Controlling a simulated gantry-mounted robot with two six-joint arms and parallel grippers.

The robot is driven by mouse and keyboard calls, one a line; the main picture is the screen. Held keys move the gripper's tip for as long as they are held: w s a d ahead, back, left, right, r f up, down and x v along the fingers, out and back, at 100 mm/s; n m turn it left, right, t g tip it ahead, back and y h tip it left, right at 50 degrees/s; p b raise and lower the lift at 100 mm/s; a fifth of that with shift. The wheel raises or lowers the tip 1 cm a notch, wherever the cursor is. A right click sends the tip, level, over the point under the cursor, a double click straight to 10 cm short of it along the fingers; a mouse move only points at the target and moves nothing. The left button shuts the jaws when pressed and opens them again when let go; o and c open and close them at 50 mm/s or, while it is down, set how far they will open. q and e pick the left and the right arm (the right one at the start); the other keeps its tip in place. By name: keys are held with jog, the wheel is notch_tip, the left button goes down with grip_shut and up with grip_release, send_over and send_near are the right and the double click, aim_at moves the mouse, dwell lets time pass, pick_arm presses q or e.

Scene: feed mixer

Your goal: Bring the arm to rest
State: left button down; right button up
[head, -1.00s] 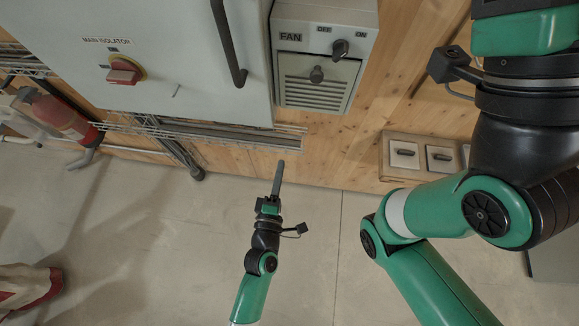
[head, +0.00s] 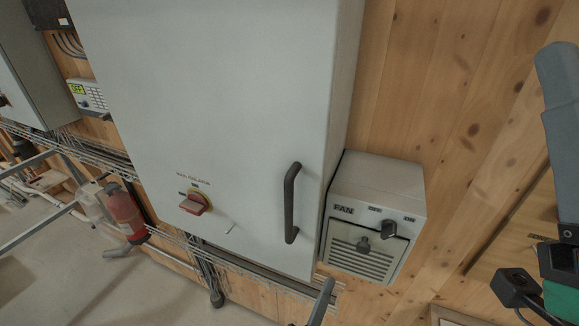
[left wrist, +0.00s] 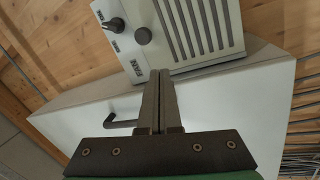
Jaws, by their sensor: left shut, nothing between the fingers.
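My left gripper (head: 325,285) shows at the bottom of the head view, only its dark finger ends in sight, below the fan box. In the left wrist view its two fingers (left wrist: 162,75) lie together, shut and empty, pointing toward the fan box (left wrist: 185,30). I cannot tell how far apart they are from it. My right gripper (head: 562,120) is at the right edge of the head view, finger pointing up, partly cut off. Whether it is open or shut is unclear. Most of both arms is out of view.
A grey cabinet (head: 215,80) has a black handle (head: 291,203) and a red main isolator switch (head: 194,204). The fan box (head: 376,220) is to its right on the wooden wall. A wire tray (head: 265,275) runs below. A red extinguisher (head: 126,212) stands left.

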pick_arm(q)
jog(key=a+r+m+t, duration=0.2)
jog(key=a+r+m, duration=0.3)
jog(key=r, duration=1)
jog(key=a+r+m+t, duration=0.25)
jog(key=a+r, duration=0.45)
jog(key=r, duration=0.7)
jog(key=s+a+r+m+t+y, duration=0.2)
jog(key=s+a+r+t+y, duration=0.2)
jog(key=s+a+r+y, duration=0.3)
jog(key=s+a+r, duration=0.3)
jog(key=a+r, duration=0.3)
jog(key=r, duration=0.1)
jog(key=shift+s+a+r+t+y, duration=0.3)
jog(key=shift+s+r+t, duration=0.05)
